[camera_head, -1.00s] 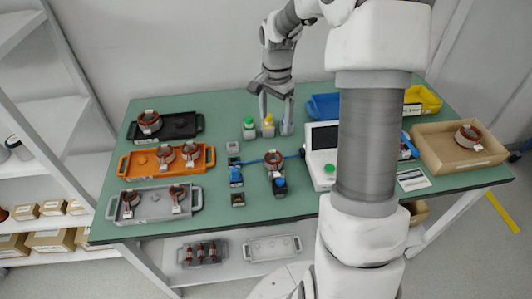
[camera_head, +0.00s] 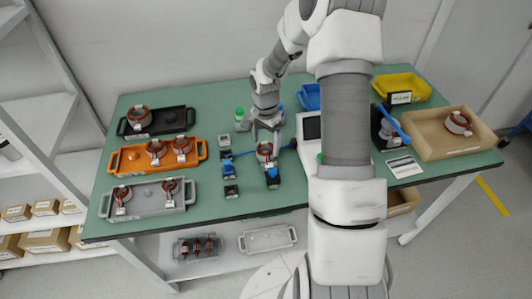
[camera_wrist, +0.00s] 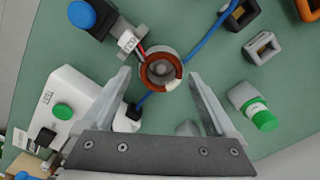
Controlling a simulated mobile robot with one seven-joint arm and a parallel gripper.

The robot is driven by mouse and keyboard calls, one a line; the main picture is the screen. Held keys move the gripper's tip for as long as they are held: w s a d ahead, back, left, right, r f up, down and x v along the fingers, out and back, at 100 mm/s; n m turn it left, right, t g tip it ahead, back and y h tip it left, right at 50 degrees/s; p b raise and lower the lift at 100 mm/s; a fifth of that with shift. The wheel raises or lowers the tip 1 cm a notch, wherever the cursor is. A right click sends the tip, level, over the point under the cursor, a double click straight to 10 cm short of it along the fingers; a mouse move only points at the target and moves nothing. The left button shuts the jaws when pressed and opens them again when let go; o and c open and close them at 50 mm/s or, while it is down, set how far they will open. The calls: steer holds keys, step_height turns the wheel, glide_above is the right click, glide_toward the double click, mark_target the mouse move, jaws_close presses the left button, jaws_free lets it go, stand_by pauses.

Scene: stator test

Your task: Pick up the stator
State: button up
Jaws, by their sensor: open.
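A stator (camera_head: 264,149) with a copper-brown ring stands in the middle of the green table, among small blue-topped blocks. In the wrist view the stator (camera_wrist: 162,70) shows as a ring, with a small white tag and wires at its upper left. My gripper (camera_head: 265,133) is open and empty, pointing down just above and behind this stator. In the wrist view its two fingers (camera_wrist: 160,77) lie on either side of the ring; I cannot tell whether they reach its height. Other stators sit on the black tray (camera_head: 180,120), orange tray (camera_head: 131,161) and grey tray (camera_head: 145,197).
A white tester (camera_head: 311,150) with a green button (camera_wrist: 62,111) is close to the right of the stator. A blue cable (camera_wrist: 205,35) runs by it. A green-capped bottle (camera_wrist: 262,117) stands nearby. A cardboard box (camera_head: 435,136) holding a stator is at the right.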

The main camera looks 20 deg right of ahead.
mark_target(265, 150)
steer(key=shift+w+f, duration=0.1)
steer(key=shift+f, duration=1.85)
steer(key=shift+r, duration=0.1)
jaws_close()
